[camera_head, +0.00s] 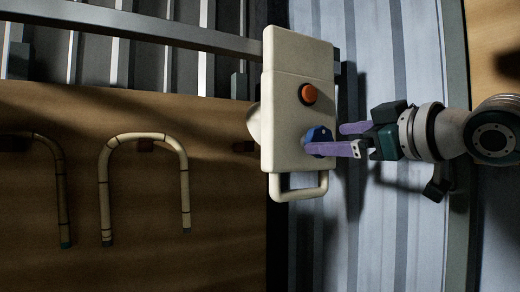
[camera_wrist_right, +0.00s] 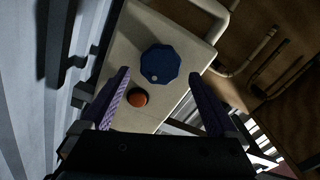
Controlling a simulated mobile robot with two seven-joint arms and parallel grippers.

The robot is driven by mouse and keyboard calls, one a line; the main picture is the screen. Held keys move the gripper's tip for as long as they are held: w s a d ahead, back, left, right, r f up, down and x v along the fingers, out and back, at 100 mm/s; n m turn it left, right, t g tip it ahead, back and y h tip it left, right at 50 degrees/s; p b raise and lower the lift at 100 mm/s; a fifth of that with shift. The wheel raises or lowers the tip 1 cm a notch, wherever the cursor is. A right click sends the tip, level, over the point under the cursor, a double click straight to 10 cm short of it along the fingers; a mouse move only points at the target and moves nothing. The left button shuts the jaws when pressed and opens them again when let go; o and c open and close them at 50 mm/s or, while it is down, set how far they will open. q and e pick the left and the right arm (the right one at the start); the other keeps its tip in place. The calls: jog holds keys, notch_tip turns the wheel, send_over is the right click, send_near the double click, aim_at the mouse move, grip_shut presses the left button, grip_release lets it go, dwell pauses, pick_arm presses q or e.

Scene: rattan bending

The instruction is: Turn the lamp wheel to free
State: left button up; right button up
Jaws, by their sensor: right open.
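The lamp wheel, a blue many-sided knob (camera_head: 320,135), sits on the front of a cream lamp panel (camera_head: 285,85), below an orange button (camera_head: 308,94). My right gripper (camera_head: 324,139) comes in from the right with its purple fingers open at the wheel. In the right wrist view the wheel (camera_wrist_right: 160,63) shows whole, with a small pale dot near its edge. There the open fingers (camera_wrist_right: 160,73) lie on either side of it, with a gap visible on both sides. Whether the fingertips reach around the wheel is unclear. My left gripper is out of view.
A cream handle loop (camera_head: 300,190) sticks out at the panel's lower end. Bent rattan canes (camera_head: 145,137) lie against the brown wooden surface at the left. A grey ribbed surface (camera_head: 400,240) lies behind my right arm.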

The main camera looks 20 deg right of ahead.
pick_arm(q)
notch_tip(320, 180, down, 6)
jog(key=b, duration=0.4)
jog(key=shift+b, duration=0.4)
pick_arm(e)
jog(key=s, duration=0.7)
jog(key=shift+d, duration=0.3)
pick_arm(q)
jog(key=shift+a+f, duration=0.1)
pick_arm(e)
jog(key=s+a+f+m+g+h+p, duration=0.1)
jog(key=s+f+g, duration=0.15)
jog(key=f, duration=0.75)
jog(key=s+a+f+m+g+p, duration=0.15)
jog(key=f+g, duration=0.25)
jog(key=f, duration=0.7)
pick_arm(q)
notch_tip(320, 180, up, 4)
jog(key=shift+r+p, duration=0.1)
jog(key=shift+p, duration=0.75)
pick_arm(e)
jog(key=s+a+f+g, duration=0.4)
jog(key=s+a+f, duration=0.2)
jog(key=s, duration=0.3)
jog(key=s+a+f+m+g, duration=0.1)
jog(key=s+a+f+g, duration=0.3)
jog(key=s+f, duration=0.4)
jog(key=shift+s+a, duration=0.6)
jog(key=shift+a, duration=0.3)
